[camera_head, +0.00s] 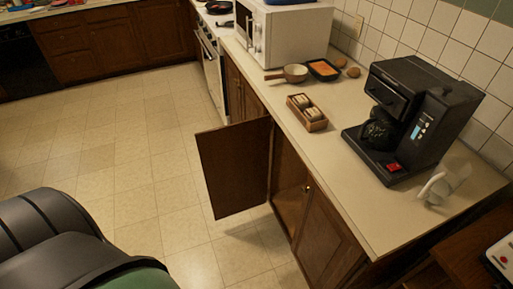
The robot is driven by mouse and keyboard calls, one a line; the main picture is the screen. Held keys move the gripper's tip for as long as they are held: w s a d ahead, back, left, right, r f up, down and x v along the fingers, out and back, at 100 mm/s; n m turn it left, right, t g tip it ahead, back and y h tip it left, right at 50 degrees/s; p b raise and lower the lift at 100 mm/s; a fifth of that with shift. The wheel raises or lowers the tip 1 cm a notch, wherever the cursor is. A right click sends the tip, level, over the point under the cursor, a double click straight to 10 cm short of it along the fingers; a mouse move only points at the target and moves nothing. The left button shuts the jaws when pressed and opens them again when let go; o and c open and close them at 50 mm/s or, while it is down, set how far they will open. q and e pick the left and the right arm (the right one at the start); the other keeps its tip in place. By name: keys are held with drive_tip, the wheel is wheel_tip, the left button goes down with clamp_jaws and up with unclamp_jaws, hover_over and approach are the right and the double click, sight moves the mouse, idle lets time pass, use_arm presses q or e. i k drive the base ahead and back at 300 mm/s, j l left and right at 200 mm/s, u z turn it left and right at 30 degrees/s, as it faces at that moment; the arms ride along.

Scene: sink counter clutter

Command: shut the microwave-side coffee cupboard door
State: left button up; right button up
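The open cupboard door (234,167) is dark brown wood. It stands swung out from the base cabinet under the counter and sticks out over the tiled floor. The cupboard opening (287,190) shows behind it, with a bare wooden inside surface. To its right is a shut cabinet door (328,243) with a small round knob. The white microwave (287,32) stands on the counter farther back. The black coffee maker (415,115) stands on the counter at the right. Neither of my grippers shows in this view.
On the counter (334,164) are a wooden box (307,113) with jars, a pan (294,73), a dark tray (324,69) and a white object (440,188). A stove (209,62) stands beyond. The floor (140,160) left of the open door is clear.

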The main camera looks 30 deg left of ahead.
sight(235, 157)
drive_tip(key=j+z, duration=0.25)
drive_tip(key=z, duration=0.25)
drive_tip(key=j+z, duration=0.3)
drive_tip(key=z, duration=0.2)
drive_tip(key=k+j+z, duration=0.15)
drive_tip(key=j, duration=0.3)
drive_tip(key=j+z, duration=0.1)
drive_tip(key=j, duration=0.35)
drive_tip(key=k+j+z, duration=0.15)
drive_tip(key=j, duration=0.25)
drive_tip(key=k+j+z, duration=0.1)
drive_tip(key=j, duration=0.3)
drive_tip(key=k+j+z, duration=0.15)
drive_tip(key=j, duration=0.25)
drive_tip(key=k+j+z, duration=0.15)
drive_tip(key=j, duration=0.25)
drive_tip(key=k, duration=0.05)
